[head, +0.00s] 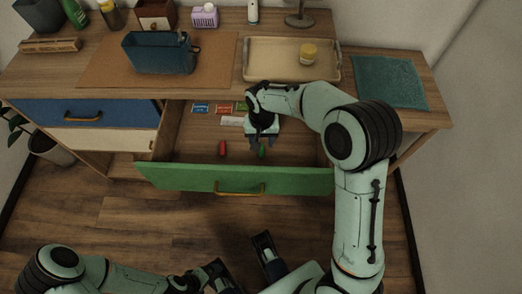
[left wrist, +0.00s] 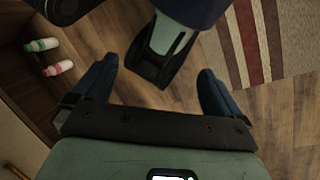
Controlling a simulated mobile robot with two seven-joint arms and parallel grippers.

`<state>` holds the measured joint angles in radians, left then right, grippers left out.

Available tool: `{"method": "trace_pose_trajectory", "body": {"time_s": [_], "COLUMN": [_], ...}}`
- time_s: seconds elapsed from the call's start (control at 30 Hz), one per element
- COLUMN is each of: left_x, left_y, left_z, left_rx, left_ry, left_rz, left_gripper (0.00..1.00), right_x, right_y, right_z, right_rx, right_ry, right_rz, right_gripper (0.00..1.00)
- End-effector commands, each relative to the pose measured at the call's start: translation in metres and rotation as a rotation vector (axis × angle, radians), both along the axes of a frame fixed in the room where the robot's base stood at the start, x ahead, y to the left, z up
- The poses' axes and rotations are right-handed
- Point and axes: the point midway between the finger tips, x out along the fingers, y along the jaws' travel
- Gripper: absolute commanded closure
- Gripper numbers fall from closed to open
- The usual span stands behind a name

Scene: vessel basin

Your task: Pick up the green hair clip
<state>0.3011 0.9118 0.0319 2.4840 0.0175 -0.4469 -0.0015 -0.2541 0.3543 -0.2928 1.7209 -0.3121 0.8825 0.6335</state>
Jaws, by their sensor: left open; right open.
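The green hair clip (head: 262,152) lies in the front part of the open green-fronted drawer (head: 240,181). My right gripper (head: 262,141) reaches down into the drawer just above and behind the clip. It is open, with a finger on either side of the clip in the head view; whether it touches the clip cannot be told. The gripper partly covers the clip. A red clip-like item (head: 222,148) lies to the left. My left gripper (left wrist: 157,68) is open and empty, low in front of the cabinet.
Small colored packets (head: 223,109) and a white item (head: 232,121) lie farther back in the drawer. A striped rug (left wrist: 262,40) lies on the floor.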

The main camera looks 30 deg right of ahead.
Motion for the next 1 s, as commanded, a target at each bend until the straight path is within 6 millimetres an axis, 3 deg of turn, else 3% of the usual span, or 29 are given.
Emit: {"method": "trace_pose_trajectory", "body": {"time_s": [0.23,0.57,0.7,1.0], "left_x": [0.017,0.020,0.020,0.019], "left_y": [0.008,0.009,0.009,0.009], "left_z": [-0.015,-0.016,-0.016,-0.016], "left_rx": [0.021,0.025,0.025,0.025], "left_ry": [-0.045,-0.053,-0.053,-0.052], "left_rz": [0.019,0.023,0.023,0.023], "left_gripper": [0.00,0.00,0.00,0.00], "right_x": [-0.001,-0.001,-0.001,-0.001], "right_y": [0.000,0.001,0.001,0.001], "right_z": [-0.039,-0.045,-0.045,-0.045], "right_rx": [0.000,0.000,0.000,-0.001], "right_ry": [0.004,0.001,0.001,0.000], "right_rz": [-0.001,0.000,0.000,0.000], "right_gripper": [0.51,0.51,0.97,1.00]}}
